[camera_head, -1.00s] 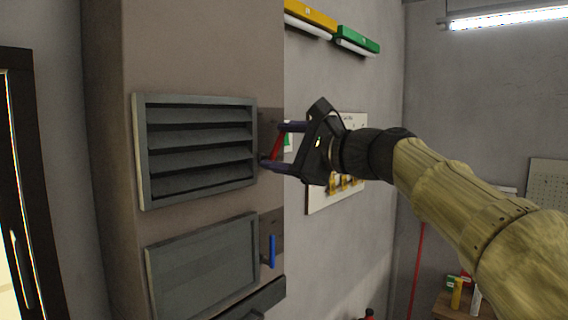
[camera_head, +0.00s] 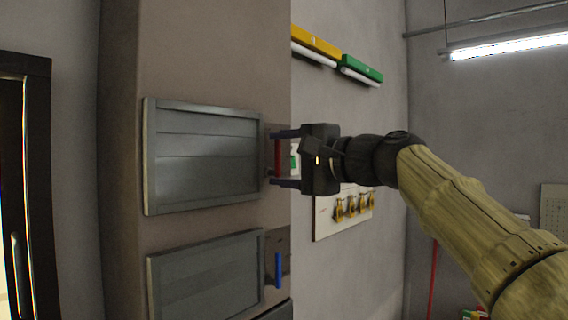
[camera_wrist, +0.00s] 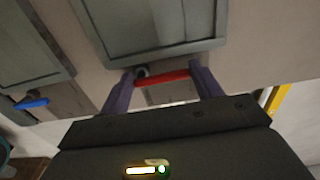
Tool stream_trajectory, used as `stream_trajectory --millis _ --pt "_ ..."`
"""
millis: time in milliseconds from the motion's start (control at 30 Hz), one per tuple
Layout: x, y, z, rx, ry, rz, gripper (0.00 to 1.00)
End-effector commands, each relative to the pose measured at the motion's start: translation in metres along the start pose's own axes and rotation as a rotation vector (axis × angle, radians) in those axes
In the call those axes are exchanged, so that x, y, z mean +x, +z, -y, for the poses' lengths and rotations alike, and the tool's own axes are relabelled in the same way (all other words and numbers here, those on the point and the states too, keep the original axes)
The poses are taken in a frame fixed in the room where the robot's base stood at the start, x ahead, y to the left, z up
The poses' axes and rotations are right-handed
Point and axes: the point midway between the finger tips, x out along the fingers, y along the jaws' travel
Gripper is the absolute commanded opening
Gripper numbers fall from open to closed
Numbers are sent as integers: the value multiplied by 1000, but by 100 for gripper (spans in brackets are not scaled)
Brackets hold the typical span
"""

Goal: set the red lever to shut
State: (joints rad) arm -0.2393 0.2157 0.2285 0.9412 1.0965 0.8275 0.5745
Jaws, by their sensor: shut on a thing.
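The red lever (camera_head: 278,158) sits on a plate to the right of the upper louvre panel (camera_head: 205,155) and stands about vertical. The slats of that panel lie flat and closed. My gripper (camera_head: 285,158) is shut on the red lever, with one finger near its upper end and one near its lower end. In the wrist view the red lever (camera_wrist: 162,78) spans between my two fingers (camera_wrist: 165,92). Part of the lever's plate is hidden behind the fingers.
Below is a second closed louvre panel (camera_head: 205,280) with a blue lever (camera_head: 278,270) beside it. Yellow (camera_head: 315,42) and green (camera_head: 362,68) fixtures are on the right wall. A white board with yellow tags (camera_head: 345,210) hangs behind my gripper.

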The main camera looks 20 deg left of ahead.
Motion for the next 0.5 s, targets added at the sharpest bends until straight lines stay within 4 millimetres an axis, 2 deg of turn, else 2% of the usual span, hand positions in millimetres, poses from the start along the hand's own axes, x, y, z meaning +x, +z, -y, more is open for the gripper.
stream_trajectory --millis 333,367,467,500 --pt "0 0 1 -8 -2 -1 42" --pt "0 0 1 -8 -2 -1 66" --pt "0 0 1 -7 -1 -1 85" --pt "0 0 1 -7 -1 0 85"
